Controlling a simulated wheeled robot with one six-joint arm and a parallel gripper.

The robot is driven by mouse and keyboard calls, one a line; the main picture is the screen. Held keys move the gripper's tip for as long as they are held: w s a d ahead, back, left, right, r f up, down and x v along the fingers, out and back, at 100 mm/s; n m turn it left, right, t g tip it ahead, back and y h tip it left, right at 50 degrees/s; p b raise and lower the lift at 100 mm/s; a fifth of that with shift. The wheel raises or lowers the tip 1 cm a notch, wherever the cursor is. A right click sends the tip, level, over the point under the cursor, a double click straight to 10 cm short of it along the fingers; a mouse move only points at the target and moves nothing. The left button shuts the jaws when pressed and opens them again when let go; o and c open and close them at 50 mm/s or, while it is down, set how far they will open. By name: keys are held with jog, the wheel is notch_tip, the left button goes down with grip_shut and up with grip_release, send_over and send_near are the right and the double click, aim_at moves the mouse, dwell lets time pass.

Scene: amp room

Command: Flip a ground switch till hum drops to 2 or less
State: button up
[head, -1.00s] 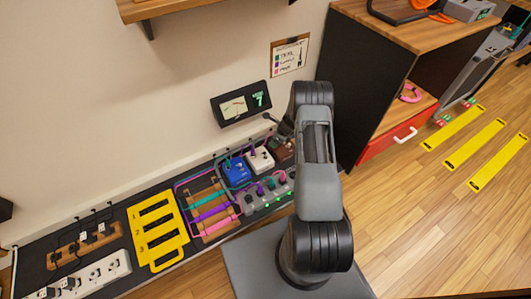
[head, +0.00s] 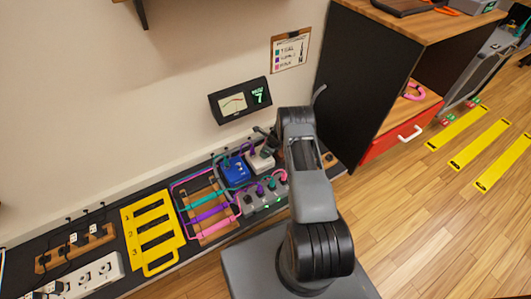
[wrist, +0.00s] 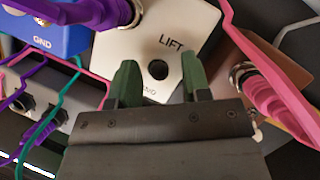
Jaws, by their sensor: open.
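The hum meter (head: 240,101) on the wall shows a green 7 beside its dial. A white box (head: 261,161) stands on the dark board below it; in the wrist view the white box (wrist: 180,30) carries the word LIFT, a small round black spot and a partly covered GND label. My gripper (wrist: 159,62) is open, its green fingers either side of that black spot; I cannot tell whether they touch the box. The blue box (head: 235,172) stands to the left and shows GND in the wrist view (wrist: 45,42). A brown box (wrist: 262,70) is to the right.
Pink, purple and teal cables (wrist: 275,95) run close around my fingers. A grey strip with knobs (head: 262,198), a yellow slotted plate (head: 152,232) and a white power strip (head: 95,277) lie along the board. A black-sided cabinet (head: 365,85) stands to the right.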

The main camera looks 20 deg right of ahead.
grip_shut()
dwell(0.4)
jog(key=shift+s+f+t+b, duration=0.1)
jog(key=shift+s+t+b, duration=0.1)
jog(key=shift+t+b, duration=0.45)
jog(key=t+b, duration=0.1)
jog(key=b, duration=0.1)
jog(key=t+b, duration=0.1)
jog(key=shift+s+f+n+y+b, duration=0.2)
jog(key=shift+s+n+y+b, duration=0.1)
jog(key=shift+s+b, duration=0.05)
jog(key=shift+s+r+t+b, duration=0.2)
jog(key=shift+t+b, duration=0.25)
jog(key=shift+b, duration=0.3)
grip_release()
